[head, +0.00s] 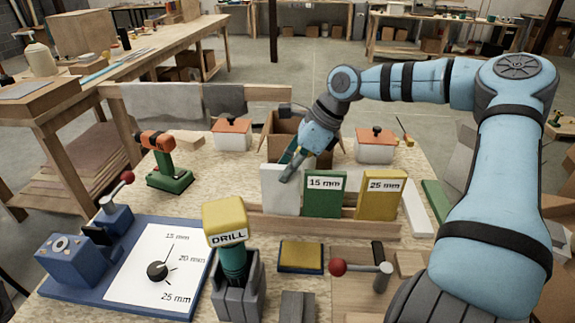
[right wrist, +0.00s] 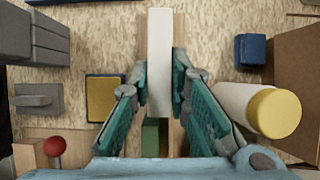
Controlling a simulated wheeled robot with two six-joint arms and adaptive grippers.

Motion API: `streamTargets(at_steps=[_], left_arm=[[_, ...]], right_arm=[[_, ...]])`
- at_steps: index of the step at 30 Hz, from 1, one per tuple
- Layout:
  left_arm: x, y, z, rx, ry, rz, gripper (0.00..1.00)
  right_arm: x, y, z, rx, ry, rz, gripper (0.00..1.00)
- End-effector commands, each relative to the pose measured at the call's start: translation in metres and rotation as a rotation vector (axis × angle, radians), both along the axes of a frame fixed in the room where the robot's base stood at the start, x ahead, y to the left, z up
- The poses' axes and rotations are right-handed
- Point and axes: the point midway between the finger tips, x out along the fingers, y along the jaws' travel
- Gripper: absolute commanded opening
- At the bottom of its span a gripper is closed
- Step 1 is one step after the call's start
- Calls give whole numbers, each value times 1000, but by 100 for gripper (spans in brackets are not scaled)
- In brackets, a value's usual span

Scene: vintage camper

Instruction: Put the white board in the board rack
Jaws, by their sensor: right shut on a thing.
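The white board (head: 279,191) stands upright at the left end of the wooden board rack (head: 350,228), in line with the green 15 mm board (head: 324,199) and the yellow 25 mm board (head: 381,197). Its lower edge is at the rack's front rail; I cannot tell whether it rests on the bottom. My right gripper (head: 288,170) is shut on its upper part. In the right wrist view, the fingers of my right gripper (right wrist: 160,88) press on both faces of the white board (right wrist: 159,50), with the green board (right wrist: 152,137) below. My left gripper is not in view.
A yellow-headed drill (head: 226,222) stands in a grey holder in front of the rack. A blue-and-yellow block (head: 301,257) and a red-knobbed lever (head: 362,268) lie nearby. A cardboard box (head: 300,135) and two white jars with orange lids (head: 232,134) stand behind.

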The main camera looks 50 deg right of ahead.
Motion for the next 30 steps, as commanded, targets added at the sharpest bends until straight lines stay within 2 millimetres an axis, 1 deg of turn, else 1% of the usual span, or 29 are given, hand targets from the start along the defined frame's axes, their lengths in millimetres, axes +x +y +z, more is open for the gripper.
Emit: streamTargets(at_steps=[2,3,6,14,17,20,23,27,30], left_arm=[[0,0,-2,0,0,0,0],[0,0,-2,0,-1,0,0],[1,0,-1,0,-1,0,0],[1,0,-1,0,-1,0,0],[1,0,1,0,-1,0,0],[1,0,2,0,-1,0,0],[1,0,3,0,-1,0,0],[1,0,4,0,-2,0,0],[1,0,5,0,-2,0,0]], right_arm=[[0,0,-3,0,0,0,0],[0,0,-2,0,0,0,23],[0,0,-1,0,0,0,36],[0,0,-1,-1,1,0,36],[-1,-1,4,1,-1,0,36],[-5,-5,16,2,-5,-1,36],[-13,-12,35,1,-7,-2,36],[-27,-23,68,-1,-6,-3,36],[-37,-31,89,-2,-3,-3,36]])
